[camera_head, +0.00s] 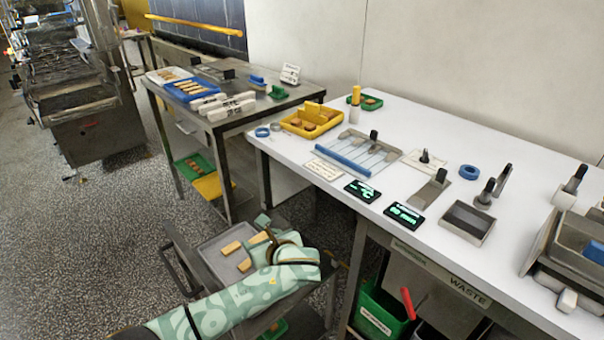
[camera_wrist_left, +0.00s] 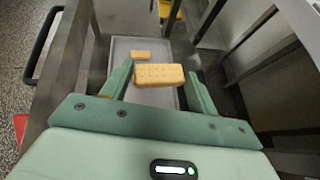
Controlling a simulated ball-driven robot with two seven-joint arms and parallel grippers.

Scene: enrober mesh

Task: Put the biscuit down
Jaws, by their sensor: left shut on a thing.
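My left gripper (camera_wrist_left: 159,82) is shut on a tan, oblong biscuit (camera_wrist_left: 159,74), one finger at each end in the left wrist view. In the head view the held biscuit (camera_head: 258,238) shows beside my green gripper, over the grey tray (camera_head: 211,246). Another biscuit (camera_head: 231,247) lies on the tray; it also shows in the left wrist view (camera_wrist_left: 140,55), beyond the held one. A further biscuit-coloured piece (camera_head: 245,265) shows near the gripper. I cannot tell whether the held biscuit touches the tray (camera_wrist_left: 122,47). My right gripper is out of view.
The tray sits on a low cart with a dark handle (camera_head: 176,262). A white worktable (camera_head: 290,165) with tools and a yellow bin (camera_head: 311,120) stands to the right. A green waste bin (camera_head: 378,310) is below it. Bare tray surface shows around the biscuits.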

